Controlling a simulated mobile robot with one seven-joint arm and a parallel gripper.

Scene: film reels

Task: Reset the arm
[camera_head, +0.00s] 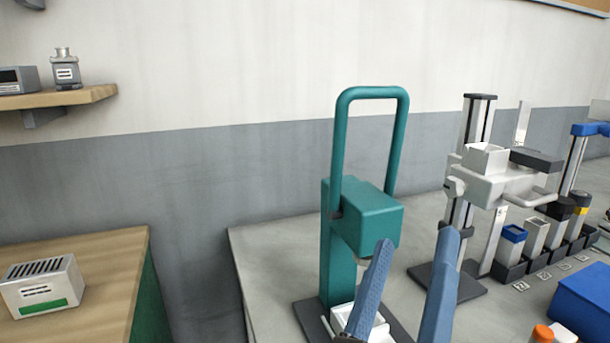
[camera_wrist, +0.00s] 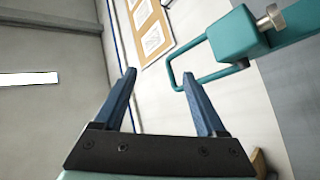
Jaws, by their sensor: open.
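My gripper (camera_head: 405,290) shows at the bottom of the head view as two blue fingers, spread apart with nothing between them. It stands in front of a teal press-like device (camera_head: 365,213) with a tall looped handle, and the fingers hide part of its lower body. In the wrist view my gripper (camera_wrist: 160,95) is also open and empty. The teal device (camera_wrist: 236,35) is at the upper right of that view, its loop reaching toward the right finger. I cannot tell whether they touch.
A grey bench (camera_head: 262,262) carries a white and grey column device (camera_head: 495,180), several small bottles at the right and a blue box (camera_head: 585,300). A wooden table (camera_head: 110,262) with a slotted white box (camera_head: 42,287) is at left. A shelf (camera_head: 95,94) hangs above.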

